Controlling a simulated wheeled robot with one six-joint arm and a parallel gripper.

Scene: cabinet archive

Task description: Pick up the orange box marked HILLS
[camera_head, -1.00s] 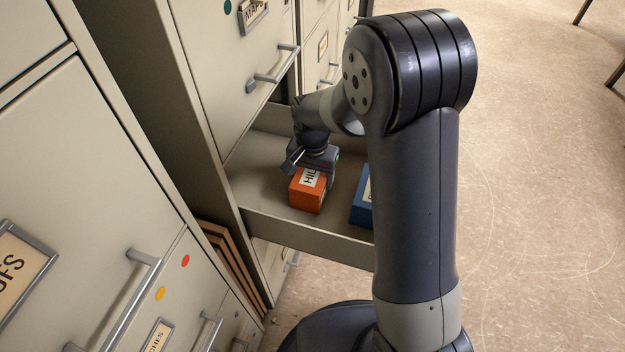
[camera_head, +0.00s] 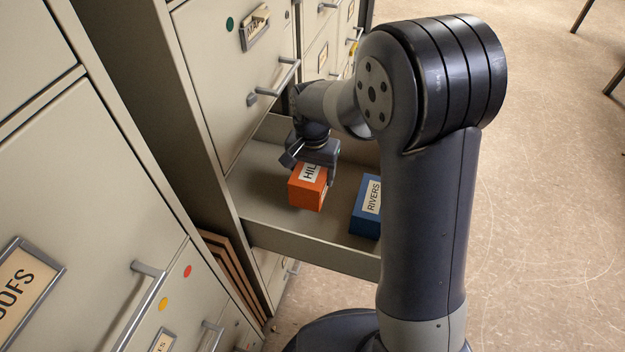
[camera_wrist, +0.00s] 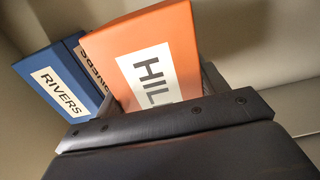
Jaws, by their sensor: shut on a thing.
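The orange box (camera_head: 307,196) has a white label with "HIL" readable; my gripper covers the rest of the label. My gripper (camera_head: 318,170) is shut on it from above, over the open drawer. The box appears lifted slightly above the drawer floor. In the wrist view the orange box (camera_wrist: 155,50) stands up beyond the dark gripper body, its lower end hidden. The fingertips are mostly hidden there.
A blue box marked RIVERS (camera_head: 367,205) lies in the same drawer (camera_head: 300,244), right of the orange box; it also shows in the wrist view (camera_wrist: 62,82). A closed drawer with a handle (camera_head: 275,82) is above. Brown boards (camera_head: 232,270) lean below left.

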